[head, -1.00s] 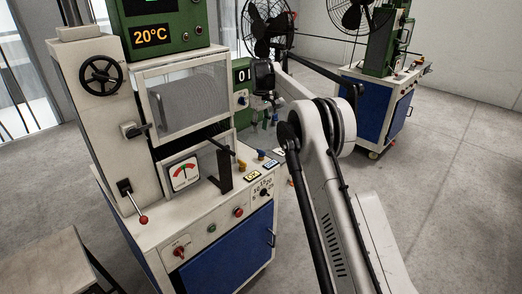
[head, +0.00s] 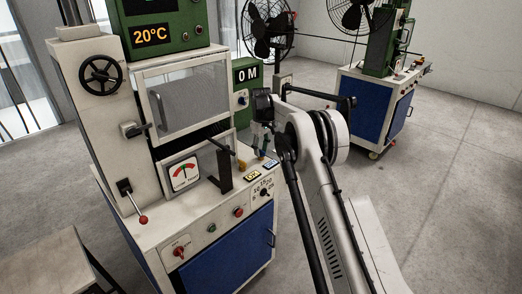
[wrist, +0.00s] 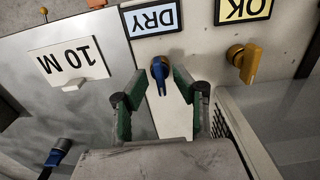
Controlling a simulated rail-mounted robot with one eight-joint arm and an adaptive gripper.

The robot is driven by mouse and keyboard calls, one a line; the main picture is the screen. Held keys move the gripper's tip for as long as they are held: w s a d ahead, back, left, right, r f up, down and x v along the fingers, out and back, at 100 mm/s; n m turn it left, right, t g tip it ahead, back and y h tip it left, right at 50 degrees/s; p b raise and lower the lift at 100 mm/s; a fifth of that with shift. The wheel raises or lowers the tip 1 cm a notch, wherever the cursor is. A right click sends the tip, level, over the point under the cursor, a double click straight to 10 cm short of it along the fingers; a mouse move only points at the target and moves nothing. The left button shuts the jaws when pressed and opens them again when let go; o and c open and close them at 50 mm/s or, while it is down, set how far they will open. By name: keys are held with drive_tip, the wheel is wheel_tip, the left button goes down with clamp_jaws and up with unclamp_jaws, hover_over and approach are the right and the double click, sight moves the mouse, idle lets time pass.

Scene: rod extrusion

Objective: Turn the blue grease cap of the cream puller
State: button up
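The cream puller (head: 150,232) stands at the left of the head view, with a blue lower front. In the wrist view, the blue grease cap (wrist: 159,71) sits by the "DRY" label (wrist: 152,18), its narrow handle pointing toward my gripper (wrist: 160,102). My gripper is open, its green-padded fingers standing left and right of the cap, with gaps visible on both sides. In the head view, my gripper (head: 260,146) is just above the machine's top at its right end and largely covers the cap.
A yellow knob (wrist: 245,62) sits by the "OK" label (wrist: 244,8), right of my gripper in the wrist view. A "10 M" plate (wrist: 74,60) and another blue-handled part (wrist: 57,153) are at left. A black post (head: 223,166) stands near the knobs. A second machine (head: 372,105) is behind.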

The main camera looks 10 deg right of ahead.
drive_tip(key=shift+c, duration=0.5)
clamp_jaws()
drive_tip(key=shift+m, duration=0.4)
drive_tip(key=m+b, duration=0.1)
drive_tip(key=m, duration=0.1)
drive_tip(key=shift+m+b, duration=0.3)
drive_tip(key=shift+m, duration=0.1)
drive_tip(key=m+b, duration=0.1)
drive_tip(key=m, duration=0.2)
drive_tip(key=shift+m, duration=0.3)
drive_tip(key=m+b, duration=0.1)
drive_tip(key=m, duration=0.4)
drive_tip(key=shift+m, duration=2.8)
